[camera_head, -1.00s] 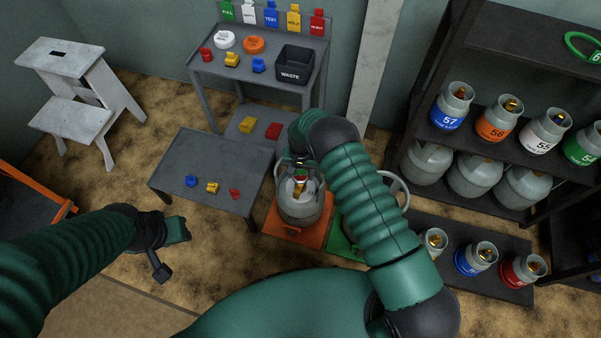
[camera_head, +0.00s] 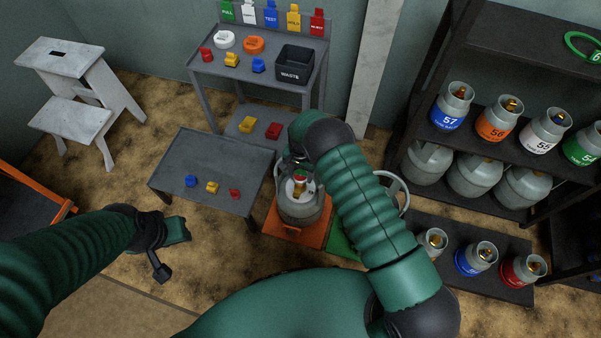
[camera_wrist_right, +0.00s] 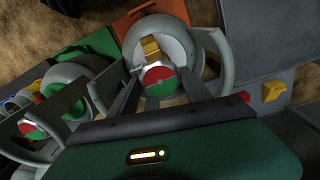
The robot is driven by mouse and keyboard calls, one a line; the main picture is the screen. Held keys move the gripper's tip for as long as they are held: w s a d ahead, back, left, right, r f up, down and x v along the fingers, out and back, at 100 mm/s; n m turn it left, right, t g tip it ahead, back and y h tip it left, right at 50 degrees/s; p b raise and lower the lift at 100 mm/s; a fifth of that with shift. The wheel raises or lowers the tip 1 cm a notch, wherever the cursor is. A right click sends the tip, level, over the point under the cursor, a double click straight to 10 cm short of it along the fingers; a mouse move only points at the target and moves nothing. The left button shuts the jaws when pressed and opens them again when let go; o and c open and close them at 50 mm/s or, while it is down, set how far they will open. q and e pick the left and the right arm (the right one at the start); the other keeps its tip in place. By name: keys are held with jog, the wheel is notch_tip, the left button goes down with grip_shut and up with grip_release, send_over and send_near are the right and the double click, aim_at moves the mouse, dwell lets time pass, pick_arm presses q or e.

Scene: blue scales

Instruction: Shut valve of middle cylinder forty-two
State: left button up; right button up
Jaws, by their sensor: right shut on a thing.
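A grey cylinder (camera_head: 298,212) with a collar stands upright on an orange scale (camera_head: 281,231). Its number is not readable. In the head view, my right gripper (camera_head: 298,166) is above the cylinder, partly hidden by my arm. My left gripper (camera_head: 176,232) is empty over the floor; its jaw gap does not show clearly.
A green scale (camera_head: 340,246) and another cylinder (camera_wrist_right: 72,92) are beside the orange scale, largely behind my right arm in the head view. A low grey table (camera_head: 215,165) with small coloured pieces stands left. A rack (camera_head: 470,55) with several cylinders stands right.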

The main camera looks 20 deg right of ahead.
aim_at(300, 175)
jog(key=shift+w+r, duration=0.1)
jog(key=shift+w, duration=0.1)
jog(key=o, duration=1.4)
jog(key=shift+s, duration=0.1)
jog(key=shift+r+p, duration=2.9)
jog(key=shift+r, duration=5.4)
